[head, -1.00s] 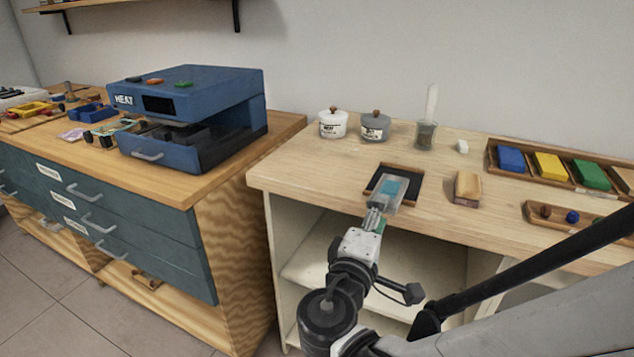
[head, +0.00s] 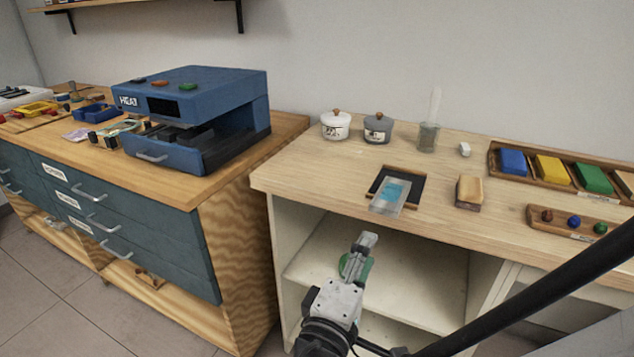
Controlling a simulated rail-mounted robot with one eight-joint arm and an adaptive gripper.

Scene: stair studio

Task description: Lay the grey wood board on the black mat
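The board (head: 383,207) is a pale grey slab with a blue patch on its upper face. It lies across the front left part of the black mat (head: 413,186), and its near end reaches past the mat towards the table's front edge. The mat's right side and far edge show, with a brown strip along the back; the rest is under the board. My gripper (head: 366,240) is in front of the table, below and apart from the board, with nothing visible in it. Its fingers are too small and edge-on to tell their opening.
A tan block (head: 469,191) stands right of the mat. Two lidded jars (head: 377,128) and a clear beaker (head: 429,136) are behind it. Trays of coloured blocks (head: 553,170) and balls (head: 567,222) lie to the right. The blue heat press (head: 195,110) is on the left bench.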

